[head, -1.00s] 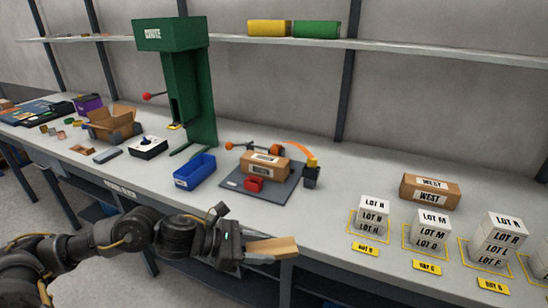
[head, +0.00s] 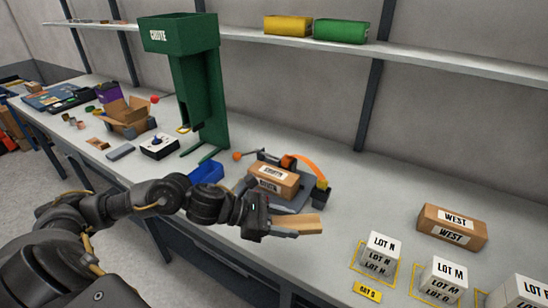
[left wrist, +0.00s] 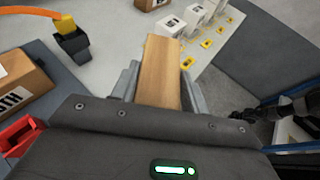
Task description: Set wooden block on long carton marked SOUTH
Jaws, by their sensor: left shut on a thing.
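The wooden block (head: 303,225) is a plain light-brown bar, held between the fingers of my left gripper (head: 283,230). In the left wrist view the block (left wrist: 158,72) juts out between the two fingers. My left gripper is shut on it, in front of the long carton (head: 272,181). That brown carton has white labels that seem to read SOUTH, and lies on a dark grey plate (head: 291,203). Block and carton are apart. The gripper and arm hide part of the plate. The carton (left wrist: 14,95) shows partly at the left wrist view's left edge.
An orange-handled clamp (head: 300,163) and a dark post (head: 321,194) stand by the carton. A blue bin (head: 207,172) and green chute (head: 195,90) are to the left. A WEST carton (head: 452,228) and white LOT boxes (head: 381,249) stand to the right. A dark arm-like part shows at the left wrist view's right.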

